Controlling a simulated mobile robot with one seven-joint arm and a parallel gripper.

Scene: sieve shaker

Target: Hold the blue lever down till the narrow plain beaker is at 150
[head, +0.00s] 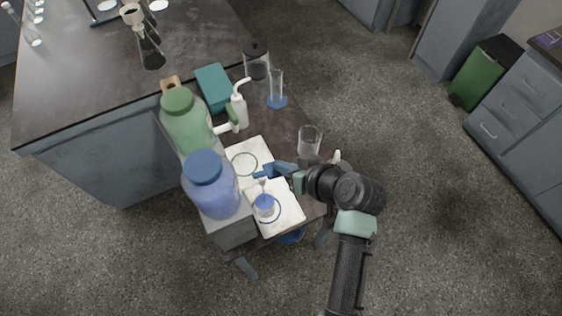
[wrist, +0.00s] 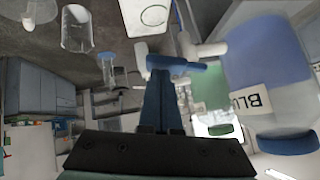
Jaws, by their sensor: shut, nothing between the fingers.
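The blue jug (head: 215,190) stands on a grey stand; its body, labelled "BLU", also shows in the wrist view (wrist: 245,65). Its blue lever (head: 262,172) sticks out over the front mat; in the wrist view the lever (wrist: 182,65) lies across my fingertips. My gripper (head: 274,169) is shut and empty, its tips at the lever; I cannot tell whether they press it. A small narrow beaker (head: 264,205) with blue liquid stands below, inside the blue ring of the white mat (head: 290,213). Its marks are too small to read.
The green jug (head: 187,125) stands behind the blue one, with a green-ringed mat (head: 262,150) before it. A glass beaker (head: 309,142), blue-based cylinder (head: 277,90), wash bottle (head: 239,108), teal box (head: 213,88) and dark-lidded jar (head: 256,62) are nearby.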

